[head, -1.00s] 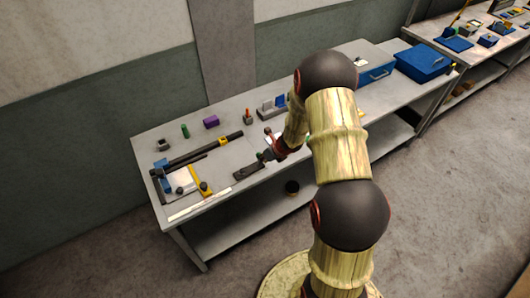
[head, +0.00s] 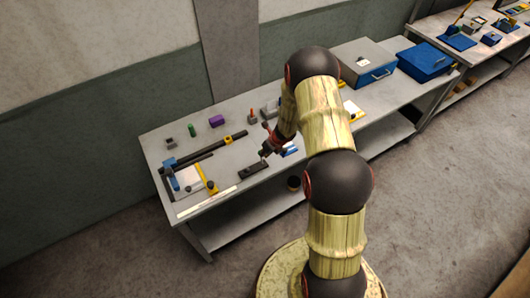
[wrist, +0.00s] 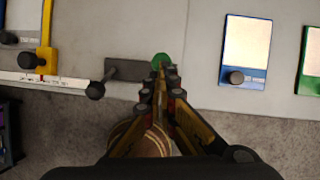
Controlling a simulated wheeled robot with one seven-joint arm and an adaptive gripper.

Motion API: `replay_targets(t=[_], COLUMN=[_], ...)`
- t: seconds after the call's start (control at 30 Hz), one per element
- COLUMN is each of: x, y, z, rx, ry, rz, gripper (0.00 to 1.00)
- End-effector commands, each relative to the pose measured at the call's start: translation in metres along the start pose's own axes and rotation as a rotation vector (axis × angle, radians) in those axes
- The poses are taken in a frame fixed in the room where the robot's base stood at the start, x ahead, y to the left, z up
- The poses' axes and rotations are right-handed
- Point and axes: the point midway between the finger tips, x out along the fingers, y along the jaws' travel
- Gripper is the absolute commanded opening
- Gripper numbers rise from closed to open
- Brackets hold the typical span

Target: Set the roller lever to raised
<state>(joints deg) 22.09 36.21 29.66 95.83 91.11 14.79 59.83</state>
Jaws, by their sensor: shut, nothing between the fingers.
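A dark grey plate (wrist: 124,70) lies on the grey bench, with a short arm ending in a round black knob (wrist: 96,90) at its left end. A green disc (wrist: 160,59) shows at its right end. I take this as the roller lever, but its setting is hard to tell. In the head view the plate (head: 254,170) lies near the bench's front edge. My gripper (wrist: 163,76) is shut and empty, its tips just below the green disc; I cannot tell whether they touch. In the head view my gripper (head: 267,153) is at the plate's right end.
A blue-framed plate (wrist: 245,55) with a black knob lies to the right. A yellow-barred fixture (wrist: 47,40) and a white ruler strip (wrist: 50,83) are at left. Small blocks, including a purple one (head: 217,120), stand behind. A grey box (head: 366,60) and a blue box (head: 425,60) stand farther right.

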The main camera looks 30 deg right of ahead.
Motion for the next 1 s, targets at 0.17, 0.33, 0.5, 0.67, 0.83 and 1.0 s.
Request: replay_targets(t=[0.17,0.33,0.5,0.67,0.83,1.0], x=[0.001,0.004,0.006,0.007,0.007,0.007], y=[-0.001,-0.002,-0.003,-0.003,-0.003,-0.003], z=[0.007,0.014,0.018,0.020,0.020,0.020], rx=[-0.002,-0.002,-0.002,-0.001,-0.001,-0.001], ry=[0.000,0.000,-0.001,-0.001,-0.001,-0.001], rz=[0.000,0.000,-0.001,0.000,0.000,0.000], gripper=[0.00,0.00,0.00,0.00,0.00,0.00])
